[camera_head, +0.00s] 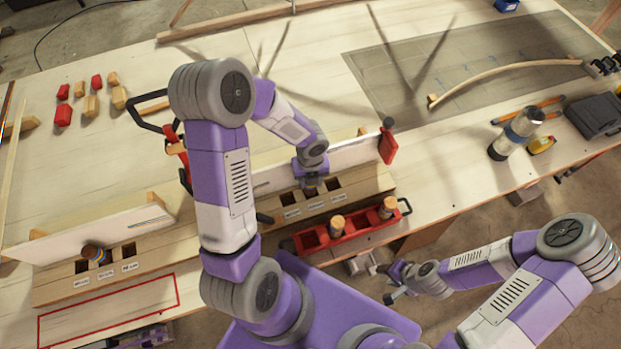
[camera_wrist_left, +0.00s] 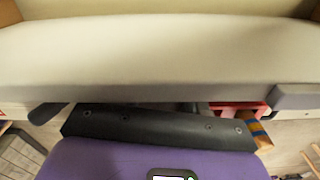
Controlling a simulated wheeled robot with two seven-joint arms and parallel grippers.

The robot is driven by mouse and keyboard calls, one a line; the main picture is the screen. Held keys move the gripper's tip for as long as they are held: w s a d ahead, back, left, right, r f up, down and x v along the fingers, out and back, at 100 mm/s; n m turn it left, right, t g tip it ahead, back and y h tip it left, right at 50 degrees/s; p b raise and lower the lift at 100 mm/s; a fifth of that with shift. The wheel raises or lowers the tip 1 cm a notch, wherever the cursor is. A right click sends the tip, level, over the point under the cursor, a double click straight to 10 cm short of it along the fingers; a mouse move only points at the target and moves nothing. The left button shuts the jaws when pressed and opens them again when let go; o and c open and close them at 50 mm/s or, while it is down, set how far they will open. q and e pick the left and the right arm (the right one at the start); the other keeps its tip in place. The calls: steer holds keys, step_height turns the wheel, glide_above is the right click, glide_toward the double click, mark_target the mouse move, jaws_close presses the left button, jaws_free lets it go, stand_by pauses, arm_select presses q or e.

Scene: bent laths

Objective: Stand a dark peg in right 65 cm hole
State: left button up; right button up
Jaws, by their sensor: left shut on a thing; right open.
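My left gripper (camera_head: 310,186) points down over the middle hole of the right holed block (camera_head: 360,192). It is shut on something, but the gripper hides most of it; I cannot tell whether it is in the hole. The right block's left hole (camera_head: 287,199) and right hole (camera_head: 335,183) look empty. Their labels are too small to read. Two round pegs, one on the left (camera_head: 337,225) and one on the right (camera_head: 388,207), stand in a red tray (camera_head: 309,239) in front. A striped peg (camera_head: 95,254) stands at the left block (camera_head: 160,249). My right gripper (camera_head: 393,288) is open and empty.
An upright pale board (camera_head: 349,154) runs behind the right block, with a red clamp (camera_head: 387,146) at its end. Small red and wooden blocks (camera_head: 91,104) lie back left. A bent lath (camera_head: 500,71) lies on a grey mat (camera_head: 385,92). A metal flask (camera_head: 518,130) is at right.

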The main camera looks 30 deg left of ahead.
arm_select(q)
steer(key=shift+f+b, duration=0.8)
steer(key=shift+f, duration=0.3)
steer(key=o, duration=1.2)
step_height(320, 180, up, 9)
steer(key=p, duration=0.9)
steer(key=shift+r, duration=0.1)
